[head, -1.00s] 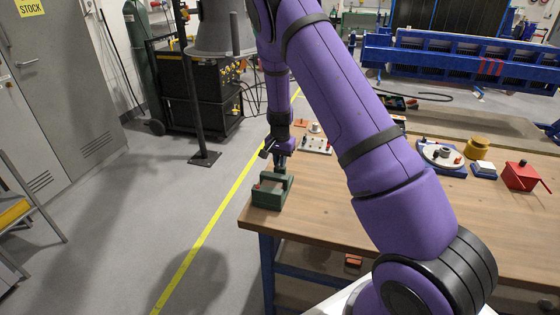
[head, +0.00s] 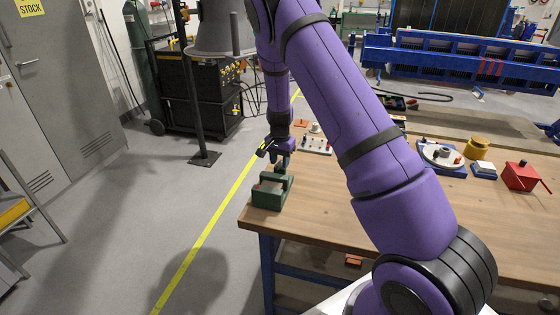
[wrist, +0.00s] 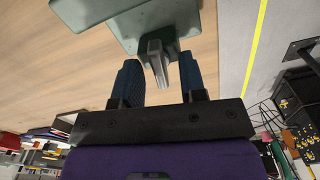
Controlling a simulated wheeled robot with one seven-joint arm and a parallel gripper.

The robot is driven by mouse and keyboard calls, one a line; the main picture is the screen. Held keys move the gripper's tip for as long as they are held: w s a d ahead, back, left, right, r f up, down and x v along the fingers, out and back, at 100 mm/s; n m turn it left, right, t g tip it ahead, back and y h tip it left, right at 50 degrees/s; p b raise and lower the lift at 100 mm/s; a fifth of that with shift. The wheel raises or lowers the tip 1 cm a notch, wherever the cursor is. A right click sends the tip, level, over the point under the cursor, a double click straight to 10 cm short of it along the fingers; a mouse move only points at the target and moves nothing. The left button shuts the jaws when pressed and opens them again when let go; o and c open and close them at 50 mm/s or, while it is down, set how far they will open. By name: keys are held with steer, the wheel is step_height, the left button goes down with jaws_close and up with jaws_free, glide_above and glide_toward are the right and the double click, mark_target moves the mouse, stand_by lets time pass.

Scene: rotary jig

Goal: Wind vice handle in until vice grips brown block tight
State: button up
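The green vice (head: 268,197) stands at the near left corner of the wooden bench. Its grey handle (wrist: 155,62) sticks out toward my gripper in the wrist view, where part of the green vice body (wrist: 95,10) also shows. My gripper (wrist: 159,75) is open, with one dark blue finger on each side of the handle's end. Gaps show between the handle and both fingers, so it is not clasped. In the head view my gripper (head: 282,160) is just behind the vice. I cannot clearly make out the brown block or whether the jaws touch it.
On the bench (head: 330,220) are a white plate with pegs (head: 316,145), a round dial fixture (head: 440,154), a yellow round part (head: 478,148) and a red box with a crank (head: 520,176). The bench top right of the vice is clear. Open floor lies left.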

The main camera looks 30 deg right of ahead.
mark_target(280, 162)
step_height(280, 162, up, 11)
stand_by(0.7)
steer(key=shift+f, duration=0.1)
stand_by(0.4)
